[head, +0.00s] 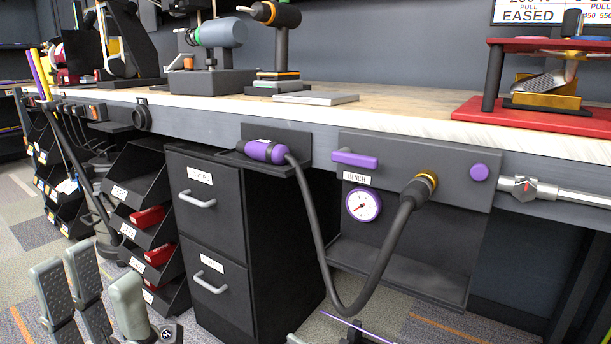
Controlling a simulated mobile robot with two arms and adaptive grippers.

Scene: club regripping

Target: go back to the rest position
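My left gripper (97,270) is at the bottom left, low in front of the bench and over the floor. Its grey-green fingers point up and stand apart, with a clear gap and nothing between them. It appears to touch nothing. Of my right gripper, at most a small pale tip shows at the bottom edge near the middle. Its fingers and anything in them are out of frame.
The long workbench (403,118) crosses the view. Below it stand a black drawer cabinet (216,250) and black bins (135,190). A dark hose (330,283) hangs in a loop from the bench panel (420,165). A thin purple rod (345,321) shows low down.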

